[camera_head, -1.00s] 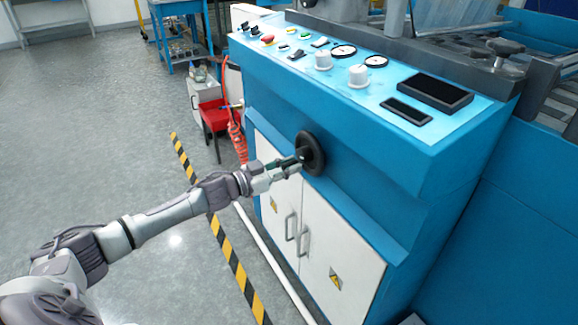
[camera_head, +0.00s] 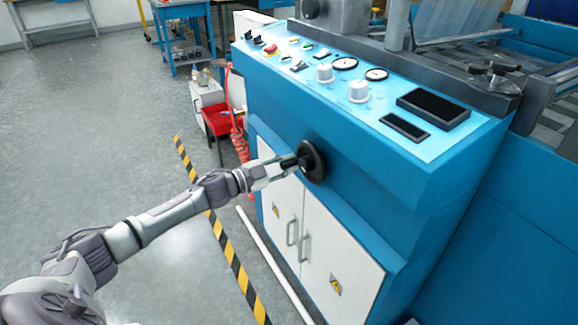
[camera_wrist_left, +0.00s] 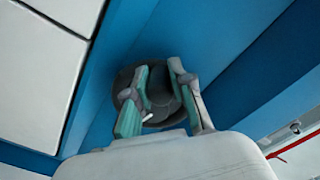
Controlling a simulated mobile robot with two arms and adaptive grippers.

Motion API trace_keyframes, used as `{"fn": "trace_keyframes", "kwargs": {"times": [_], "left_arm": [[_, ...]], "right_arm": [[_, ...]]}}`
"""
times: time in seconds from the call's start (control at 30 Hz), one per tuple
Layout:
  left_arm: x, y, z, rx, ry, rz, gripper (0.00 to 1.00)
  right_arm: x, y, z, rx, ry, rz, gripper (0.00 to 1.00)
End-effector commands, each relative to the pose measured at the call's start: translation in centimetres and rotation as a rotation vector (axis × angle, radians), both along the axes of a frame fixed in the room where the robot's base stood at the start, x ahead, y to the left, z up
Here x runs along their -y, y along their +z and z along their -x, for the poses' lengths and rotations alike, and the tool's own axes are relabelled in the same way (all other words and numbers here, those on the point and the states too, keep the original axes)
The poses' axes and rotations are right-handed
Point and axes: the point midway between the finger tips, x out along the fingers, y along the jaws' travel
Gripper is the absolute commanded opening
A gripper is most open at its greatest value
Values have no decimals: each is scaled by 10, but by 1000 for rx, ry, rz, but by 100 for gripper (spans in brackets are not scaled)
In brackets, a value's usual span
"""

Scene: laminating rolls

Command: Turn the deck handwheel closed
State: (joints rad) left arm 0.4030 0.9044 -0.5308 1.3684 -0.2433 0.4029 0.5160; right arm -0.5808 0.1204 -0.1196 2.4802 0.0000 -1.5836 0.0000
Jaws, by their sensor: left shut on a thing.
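The black round handwheel (camera_head: 313,162) is on the front face of the blue machine, above the white cabinet doors. My left gripper (camera_head: 292,163) reaches it from the left and is shut on the wheel's handle or hub; which of the two I cannot tell. In the left wrist view the dark handwheel (camera_wrist_left: 126,82) shows behind the two green-padded fingers of my left gripper (camera_wrist_left: 158,88), which stand either side of its dark middle part. The fingers hide part of the wheel. My right gripper is not in view.
The blue machine (camera_head: 410,190) has a control panel with knobs, gauges and buttons (camera_head: 340,85) on top. White cabinet doors (camera_head: 320,255) with handles are below the wheel. A red cart (camera_head: 216,118) stands behind, and black-yellow tape (camera_head: 233,262) marks the open grey floor.

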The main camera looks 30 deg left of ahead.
Motion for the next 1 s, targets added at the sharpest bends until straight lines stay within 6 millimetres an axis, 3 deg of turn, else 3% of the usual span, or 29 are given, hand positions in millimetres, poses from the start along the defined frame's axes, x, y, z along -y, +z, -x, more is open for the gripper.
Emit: {"fn": "trace_keyframes", "kwargs": {"times": [0.5,0.7,1.0], "left_arm": [[-4,28,-2,250,0,-421,0],[-3,36,-2,340,1,-574,0],[0,45,0,440,0,-745,0]], "right_arm": [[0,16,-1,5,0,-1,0],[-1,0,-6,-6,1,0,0],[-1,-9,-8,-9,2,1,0]]}}
